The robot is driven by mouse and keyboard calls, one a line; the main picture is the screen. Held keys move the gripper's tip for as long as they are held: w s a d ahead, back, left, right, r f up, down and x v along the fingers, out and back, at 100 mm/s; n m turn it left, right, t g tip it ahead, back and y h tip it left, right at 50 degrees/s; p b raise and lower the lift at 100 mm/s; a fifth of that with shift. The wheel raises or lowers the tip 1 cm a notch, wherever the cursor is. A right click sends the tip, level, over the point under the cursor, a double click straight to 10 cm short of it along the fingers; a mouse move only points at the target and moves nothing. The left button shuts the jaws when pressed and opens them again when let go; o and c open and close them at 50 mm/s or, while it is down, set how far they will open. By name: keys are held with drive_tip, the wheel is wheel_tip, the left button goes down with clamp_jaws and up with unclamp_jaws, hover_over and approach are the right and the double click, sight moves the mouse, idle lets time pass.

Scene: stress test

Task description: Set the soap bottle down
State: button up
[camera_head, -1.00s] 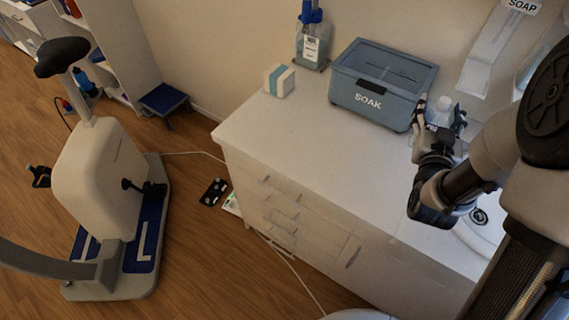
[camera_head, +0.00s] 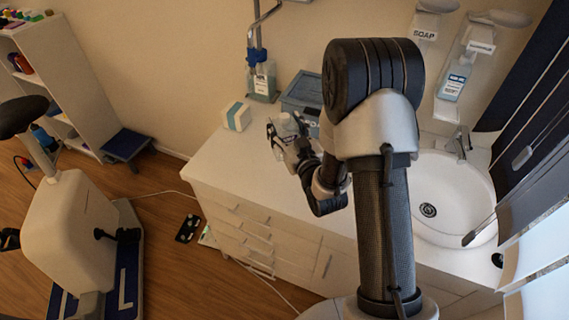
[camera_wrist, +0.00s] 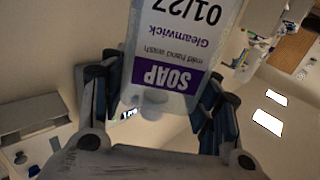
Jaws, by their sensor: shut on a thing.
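The soap bottle (camera_wrist: 178,45) is clear with a white label and a purple band reading SOAP, upside down in the wrist view. My gripper (camera_wrist: 158,92) is shut on it, with a finger on each side. In the head view my gripper (camera_head: 287,140) holds the bottle (camera_head: 288,124) over the white counter (camera_head: 225,163), in front of the blue-grey bin. My arm hides part of the bottle there. I cannot tell whether its base touches the counter. A wall holder labelled SOAP (camera_head: 425,34) is at the upper right and looks empty.
The blue-grey bin (camera_head: 300,90) is partly behind my arm. A white and teal box (camera_head: 237,116) and a pump bottle (camera_head: 263,82) stand at the back left. A second wall holder has a bottle (camera_head: 453,86). The sink (camera_head: 455,190) is right. The counter's left front is clear.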

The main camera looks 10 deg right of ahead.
wheel_tip(320, 180, down, 13)
drive_tip(key=b, duration=0.3)
drive_tip(key=shift+f, duration=0.15)
drive_tip(key=o, duration=1)
